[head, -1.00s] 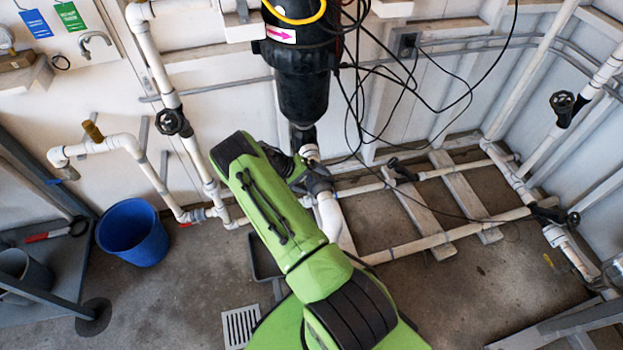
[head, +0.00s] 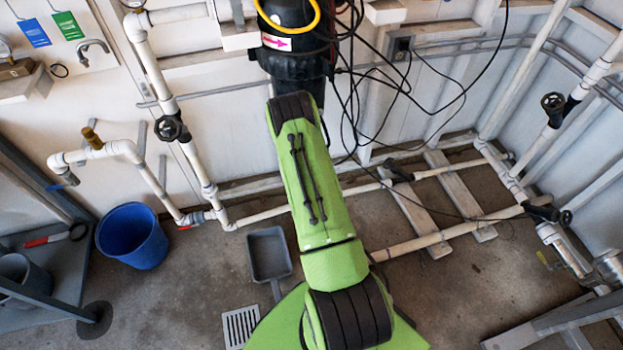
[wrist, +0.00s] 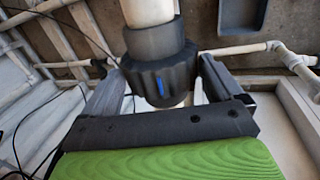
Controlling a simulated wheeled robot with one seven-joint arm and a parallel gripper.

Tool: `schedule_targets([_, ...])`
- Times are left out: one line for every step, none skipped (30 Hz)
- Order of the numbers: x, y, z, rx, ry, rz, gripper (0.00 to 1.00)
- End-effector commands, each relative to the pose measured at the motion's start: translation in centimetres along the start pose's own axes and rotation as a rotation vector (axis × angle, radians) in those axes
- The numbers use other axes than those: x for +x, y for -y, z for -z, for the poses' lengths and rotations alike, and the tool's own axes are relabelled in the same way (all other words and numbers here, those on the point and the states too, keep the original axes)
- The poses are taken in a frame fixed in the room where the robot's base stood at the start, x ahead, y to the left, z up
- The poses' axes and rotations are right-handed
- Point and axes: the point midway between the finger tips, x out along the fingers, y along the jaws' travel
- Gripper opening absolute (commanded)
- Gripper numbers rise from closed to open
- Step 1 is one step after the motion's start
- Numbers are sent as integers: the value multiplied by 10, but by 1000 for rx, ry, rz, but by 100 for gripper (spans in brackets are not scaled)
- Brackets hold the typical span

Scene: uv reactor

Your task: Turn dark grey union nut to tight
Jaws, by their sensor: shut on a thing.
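The dark grey union nut (wrist: 158,82) shows in the middle of the wrist view, ribbed, with a blue mark on its side. A white pipe (wrist: 147,12) and a dark grey collar meet it from above in that picture. My gripper (wrist: 163,70) has one finger on each side of the nut and is shut on it. In the head view my green arm covers the gripper and the nut. How tight the nut is cannot be told.
The black reactor housing (head: 290,60) with loose black cables stands beyond my arm. White floor pipes (head: 450,232) run to the right. A grey dustpan (head: 268,254) and a blue bucket (head: 132,235) are on the floor to the left.

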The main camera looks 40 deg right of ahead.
Motion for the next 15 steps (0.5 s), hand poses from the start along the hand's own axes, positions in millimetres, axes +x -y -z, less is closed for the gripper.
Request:
schedule_targets([0,-3,1,5,-2,33,63])
schedule_targets([0,-4,1,4,-3,53,63])
schedule_targets([0,-5,1,4,-4,79,63])
schedule_targets([0,-6,1,5,-4,96,63])
schedule_targets([0,-6,1,4,-4,114,63])
schedule_targets([1,-6,1,3,-3,134,63])
schedule_targets([1,-7,1,2,-3,149,63])
schedule_targets([1,-7,1,2,-3,162,63])
schedule_targets([1,-8,1,2,-3,178,63])
schedule_targets([1,-8,1,2,-3,188,63])
schedule_targets([1,-9,1,1,-3,198,63])
schedule_targets([2,-9,1,1,-2,210,63])
schedule_targets([2,-9,1,1,-2,217,63])
schedule_targets([2,-9,1,0,-2,223,63])
schedule_targets([2,-9,1,0,-2,230,63])
